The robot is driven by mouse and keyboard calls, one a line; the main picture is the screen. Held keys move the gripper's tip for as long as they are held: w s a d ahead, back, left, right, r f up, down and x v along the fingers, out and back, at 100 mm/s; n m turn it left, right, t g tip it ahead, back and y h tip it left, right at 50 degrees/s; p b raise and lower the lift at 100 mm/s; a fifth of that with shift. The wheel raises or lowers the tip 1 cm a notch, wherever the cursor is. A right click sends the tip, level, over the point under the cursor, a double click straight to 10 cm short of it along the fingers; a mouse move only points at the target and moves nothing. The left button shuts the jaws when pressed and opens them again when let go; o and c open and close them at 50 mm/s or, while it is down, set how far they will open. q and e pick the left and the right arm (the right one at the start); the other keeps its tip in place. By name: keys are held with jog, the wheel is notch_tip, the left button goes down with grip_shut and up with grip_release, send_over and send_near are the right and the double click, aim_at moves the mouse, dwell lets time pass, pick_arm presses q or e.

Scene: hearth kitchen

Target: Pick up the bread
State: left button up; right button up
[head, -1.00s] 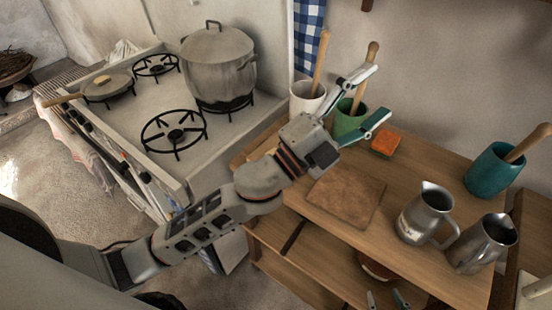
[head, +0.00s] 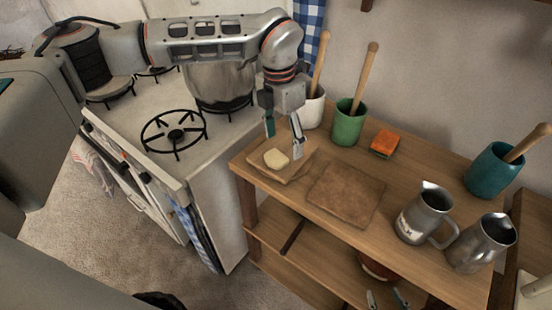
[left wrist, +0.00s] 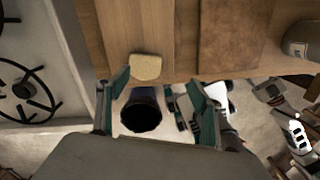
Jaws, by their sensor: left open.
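The bread (head: 275,158) is a small pale piece lying on a light wooden board (head: 297,172) at the left end of the wooden table. It also shows in the left wrist view (left wrist: 145,67), just beyond and between the fingertips. My left gripper (head: 284,142) points down, open and empty, close above the bread, with its fingers apart on either side in the head view. My right gripper (head: 387,299) shows only its two fingertips at the bottom edge of the head view, spread apart with nothing between them.
A brown board (head: 346,194) lies right of the bread. Behind stand a white crock (head: 313,110), a green crock (head: 349,125) and an orange sponge (head: 385,143). Metal jugs (head: 425,212) and a teal crock (head: 492,170) stand right. The stove with a pot (head: 220,88) is left.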

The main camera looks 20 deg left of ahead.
aim_at(276, 157)
pick_arm(q)
jog(key=shift+w+a+r+y, duration=0.15)
jog(key=shift+w+a+r, duration=0.1)
jog(key=shift+a, duration=0.25)
jog(key=shift+w+a+r+y, duration=0.15)
jog(key=shift+w+a, duration=0.05)
jog(key=shift+a, duration=0.3)
jog(key=shift+a+f+n, duration=0.1)
jog(key=shift+a+n, duration=0.2)
jog(key=shift+a, duration=0.05)
jog(key=f, duration=0.2)
jog(key=f+p, duration=0.1)
jog(key=f, duration=0.4)
jog(key=shift+d+f, duration=0.15)
jog(key=shift+d, duration=0.1)
jog(key=c, duration=0.9)
